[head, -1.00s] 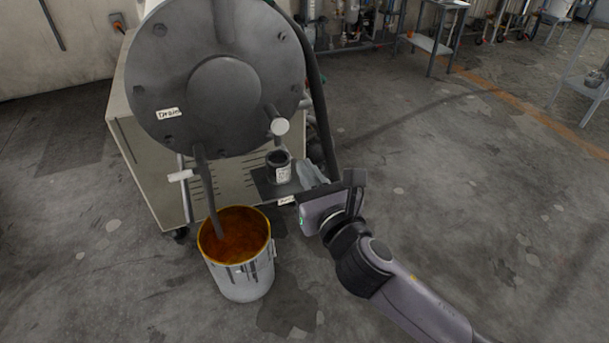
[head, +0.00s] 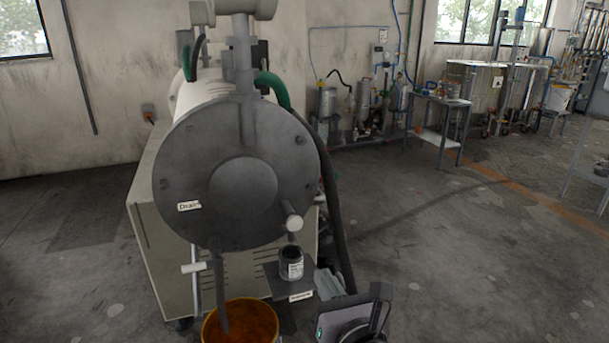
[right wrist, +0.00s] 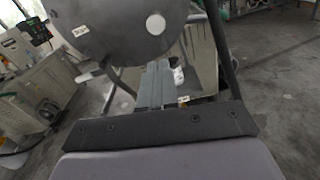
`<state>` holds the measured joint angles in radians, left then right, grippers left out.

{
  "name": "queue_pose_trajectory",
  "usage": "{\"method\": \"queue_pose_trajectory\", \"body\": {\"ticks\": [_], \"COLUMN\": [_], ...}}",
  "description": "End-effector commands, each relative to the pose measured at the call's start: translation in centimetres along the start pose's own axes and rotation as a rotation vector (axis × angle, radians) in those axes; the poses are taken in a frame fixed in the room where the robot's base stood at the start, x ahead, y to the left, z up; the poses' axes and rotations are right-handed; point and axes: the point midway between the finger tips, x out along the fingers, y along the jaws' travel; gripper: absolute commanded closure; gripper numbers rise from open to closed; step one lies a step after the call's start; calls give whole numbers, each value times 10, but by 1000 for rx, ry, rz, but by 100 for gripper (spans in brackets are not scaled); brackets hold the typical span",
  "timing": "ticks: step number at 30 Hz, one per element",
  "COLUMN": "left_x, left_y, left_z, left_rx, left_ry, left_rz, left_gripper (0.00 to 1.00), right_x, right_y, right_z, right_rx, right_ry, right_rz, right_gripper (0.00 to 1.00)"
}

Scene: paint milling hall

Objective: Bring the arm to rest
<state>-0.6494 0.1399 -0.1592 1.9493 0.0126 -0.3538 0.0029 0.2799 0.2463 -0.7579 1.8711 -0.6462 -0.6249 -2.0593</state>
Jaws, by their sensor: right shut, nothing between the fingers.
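My right gripper (head: 326,283) is at the lower middle of the head view, just right of a small shelf (head: 280,284) on the mill's front. Its fingers are together with nothing between them. In the right wrist view the closed fingers (right wrist: 155,85) point toward the mill. A dark open can with a white label (head: 291,263) stands upright on the shelf, apart from the fingers as far as the head view shows. In the right wrist view the fingers partly hide it. My left gripper is not in view.
The grey mill drum (head: 240,180) with a "Drain" label stands on a beige cabinet (head: 165,245). Its drain pipe reaches down into a bucket of orange paint (head: 255,322), cut off by the lower edge. A dark hose (head: 335,220) runs beside the drum.

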Motion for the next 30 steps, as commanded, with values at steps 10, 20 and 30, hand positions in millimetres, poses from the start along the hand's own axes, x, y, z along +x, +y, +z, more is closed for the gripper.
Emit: {"method": "queue_pose_trajectory", "body": {"ticks": [10,20,30], "left_x": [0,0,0], "left_y": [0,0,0], "left_z": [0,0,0], "left_rx": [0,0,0], "left_ry": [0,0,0], "left_rz": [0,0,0], "left_gripper": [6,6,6], "right_x": [-53,-136,-227], "right_y": [-36,-73,-106], "right_z": [-98,-183,-238], "right_rx": [1000,2000,2772], "right_ry": [190,176,-117], "right_rz": [-153,-486,-839], "right_gripper": [100,100,100]}}
